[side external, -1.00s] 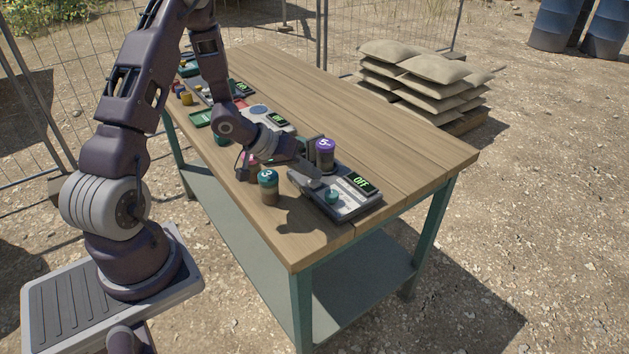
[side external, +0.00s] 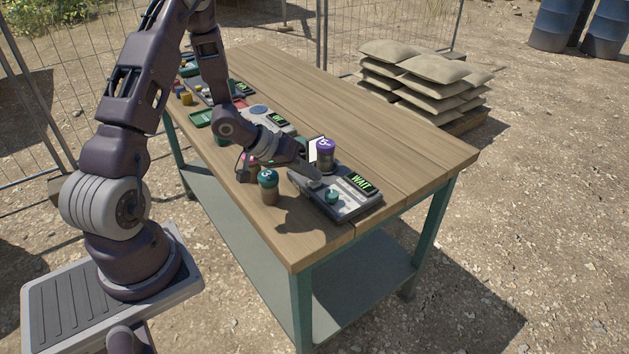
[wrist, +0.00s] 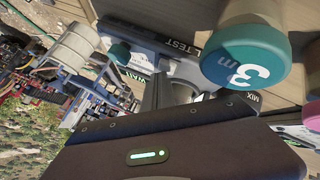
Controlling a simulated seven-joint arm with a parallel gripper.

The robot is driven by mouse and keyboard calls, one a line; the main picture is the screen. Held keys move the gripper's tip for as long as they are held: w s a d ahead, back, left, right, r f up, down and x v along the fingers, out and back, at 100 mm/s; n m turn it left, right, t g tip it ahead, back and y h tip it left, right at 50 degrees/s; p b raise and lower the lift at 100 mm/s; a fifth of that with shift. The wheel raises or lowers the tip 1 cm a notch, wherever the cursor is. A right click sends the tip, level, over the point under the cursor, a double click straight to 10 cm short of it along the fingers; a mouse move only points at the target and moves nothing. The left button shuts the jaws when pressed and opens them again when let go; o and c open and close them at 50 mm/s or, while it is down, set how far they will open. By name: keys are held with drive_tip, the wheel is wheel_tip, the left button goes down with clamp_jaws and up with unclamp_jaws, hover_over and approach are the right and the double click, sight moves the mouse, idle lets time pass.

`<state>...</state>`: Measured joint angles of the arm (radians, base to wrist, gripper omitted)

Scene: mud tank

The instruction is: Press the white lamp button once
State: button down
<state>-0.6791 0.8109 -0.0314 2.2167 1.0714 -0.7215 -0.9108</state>
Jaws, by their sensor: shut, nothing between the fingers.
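A grey tester device (side external: 350,205) sits at the right front of the table. Its small display (side external: 361,182) reads WAIT in green. In the wrist view my fingers (wrist: 157,92) point at the device, beside labels reading MIX and L TEST; contact cannot be told.
The table's right end is clear.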

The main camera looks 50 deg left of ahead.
drive_tip(key=shift+r, duration=0.75)
drive_tip(key=shift+r, duration=2.55)
wheel_tip(320, 180, up, 8)
drive_tip(key=f+m+y, duration=0.1)
drive_tip(key=m+y, duration=0.1)
drive_tip(key=y, duration=0.2)
hover_over(310, 182)
drive_tip(key=s+d+r+g+y, duration=0.1)
drive_tip(key=s+d+r+y, duration=0.2)
drive_tip(key=s+r, duration=0.6)
drive_tip(key=s+d+m+g+h, duration=0.1)
drive_tip(key=s+d+h, duration=0.1)
drive_tip(key=s+d, duration=0.3)
drive_tip(key=s+d+m+g+h, duration=0.1)
drive_tip(key=s+d+m+h, duration=0.1)
drive_tip(key=s+d, duration=0.4)
drive_tip(key=s, duration=0.4)
drive_tip(key=shift+s+d+r, duration=0.3)
drive_tip(key=shift+s+r, duration=0.1)
